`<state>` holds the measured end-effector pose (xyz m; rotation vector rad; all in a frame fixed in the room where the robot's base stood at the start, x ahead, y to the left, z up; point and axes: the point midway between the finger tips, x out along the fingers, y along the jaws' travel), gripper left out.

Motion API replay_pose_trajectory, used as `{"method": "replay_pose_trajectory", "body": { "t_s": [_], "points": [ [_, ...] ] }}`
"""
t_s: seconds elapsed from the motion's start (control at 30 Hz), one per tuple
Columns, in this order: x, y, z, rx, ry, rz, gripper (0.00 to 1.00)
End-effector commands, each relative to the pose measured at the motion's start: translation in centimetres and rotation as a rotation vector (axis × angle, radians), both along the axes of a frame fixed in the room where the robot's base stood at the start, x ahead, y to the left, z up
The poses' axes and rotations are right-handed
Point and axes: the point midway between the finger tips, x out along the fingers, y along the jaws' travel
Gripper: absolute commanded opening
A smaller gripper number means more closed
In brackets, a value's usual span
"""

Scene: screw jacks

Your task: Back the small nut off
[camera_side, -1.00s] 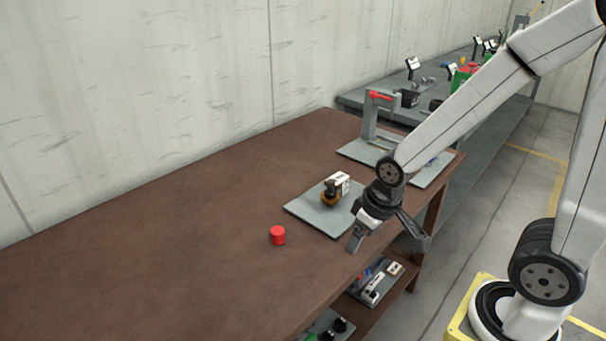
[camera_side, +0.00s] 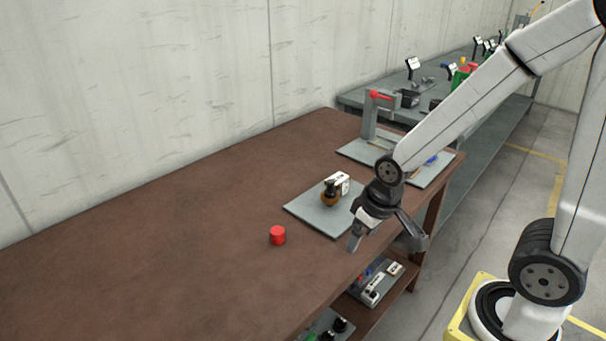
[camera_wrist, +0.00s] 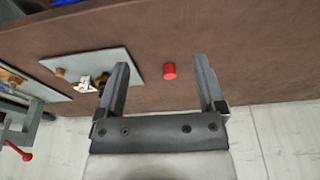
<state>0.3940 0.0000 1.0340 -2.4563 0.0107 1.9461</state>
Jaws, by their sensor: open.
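I cannot make out with certainty which part is the small nut. A grey plate (camera_side: 312,214) on the brown table carries a small jack-like fixture (camera_side: 331,191) with a black top, an orange-brown base and a white label block behind it. The plate also shows in the wrist view (camera_wrist: 125,57), with a small brass-brown cylinder (camera_wrist: 60,73) at its left part. My gripper (camera_side: 386,240) is open and empty, above the table's right edge and apart from the plate. In the wrist view its fingers (camera_wrist: 161,64) are spread wide, and the left one partly covers the plate.
A red cylinder (camera_side: 278,235) stands alone on the table; in the wrist view it appears between my fingers. Another plate (camera_side: 363,151) with a red-handled upright frame (camera_side: 371,115) stands at the table's far end. The table's left half is clear.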

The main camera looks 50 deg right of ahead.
Motion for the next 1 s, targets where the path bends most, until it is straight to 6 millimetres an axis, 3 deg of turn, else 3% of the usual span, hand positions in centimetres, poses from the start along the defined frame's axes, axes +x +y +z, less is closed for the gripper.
{"method": "replay_pose_trajectory", "body": {
  "t_s": [0.17,0.47,0.7,1.0],
  "points": [
    [1.6,-0.5,0.2,0.015,0.010,-0.082,0.88],
    [7.8,-3.3,0.6,0.073,0.052,-0.433,0.88],
    [13.2,-6.7,0.5,0.122,0.088,-0.777,0.88],
    [18.7,-11.8,-0.5,0.170,0.127,-1.210,0.88]
  ]
}}
